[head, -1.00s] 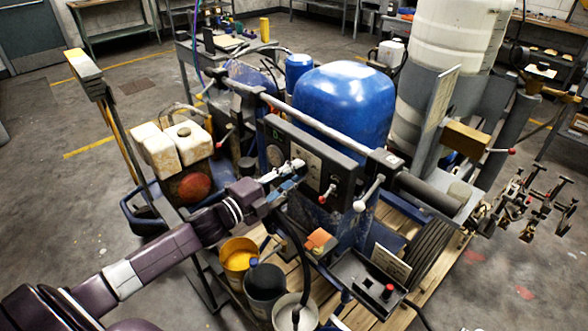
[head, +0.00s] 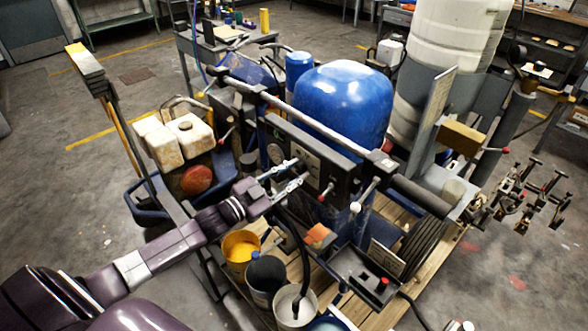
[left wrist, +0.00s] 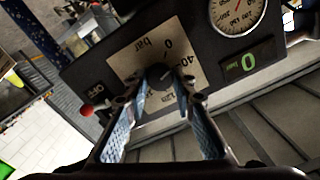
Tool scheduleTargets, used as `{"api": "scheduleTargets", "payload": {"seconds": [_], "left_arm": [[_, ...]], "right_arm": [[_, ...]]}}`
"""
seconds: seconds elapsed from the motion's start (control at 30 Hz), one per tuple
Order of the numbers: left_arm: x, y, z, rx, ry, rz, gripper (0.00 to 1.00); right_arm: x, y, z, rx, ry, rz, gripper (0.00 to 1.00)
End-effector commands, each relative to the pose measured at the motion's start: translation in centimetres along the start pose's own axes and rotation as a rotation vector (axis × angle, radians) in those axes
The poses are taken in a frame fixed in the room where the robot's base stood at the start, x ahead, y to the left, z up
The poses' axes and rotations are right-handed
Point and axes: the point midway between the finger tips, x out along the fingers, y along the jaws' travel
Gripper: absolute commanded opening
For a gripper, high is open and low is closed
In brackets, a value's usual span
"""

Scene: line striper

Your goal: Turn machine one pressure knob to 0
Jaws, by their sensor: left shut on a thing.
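The machine's dark control panel (head: 335,183) faces my left arm in the head view. In the left wrist view it appears upside down. The pressure knob (left wrist: 160,74) is a small dark knob on a pale plate (left wrist: 133,62) marked "bar", "0" and "40". My left gripper (left wrist: 160,100) is shut on the knob, with one finger on each side. The fingers partly hide the knob and its pointer. In the head view the left gripper (head: 298,171) reaches the panel front and hides the knob. My right gripper is not in view.
A round gauge (left wrist: 238,12) and a green display reading 0 (left wrist: 243,61) are beside the plate. A red-tipped switch (left wrist: 87,110) by "OFF" is close to one finger. Below the arm stand a yellow bucket (head: 240,248) and other buckets with a hose.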

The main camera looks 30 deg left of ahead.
Motion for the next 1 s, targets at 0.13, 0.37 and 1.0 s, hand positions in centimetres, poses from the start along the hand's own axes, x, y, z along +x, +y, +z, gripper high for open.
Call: {"api": "scheduleTargets", "payload": {"seconds": [0.13, 0.37, 1.0], "left_arm": [[-0.02, -0.06, 0.00, -0.132, -0.003, 0.000, 0.00], [-0.02, -0.01, 0.07, -0.307, -0.004, 0.001, 0.00], [-0.05, 0.12, 0.18, -0.491, -0.004, 0.001, 0.00]], "right_arm": [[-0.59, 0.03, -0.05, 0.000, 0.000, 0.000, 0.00], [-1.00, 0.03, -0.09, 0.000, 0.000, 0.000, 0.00], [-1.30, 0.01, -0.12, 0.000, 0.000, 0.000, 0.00]]}}
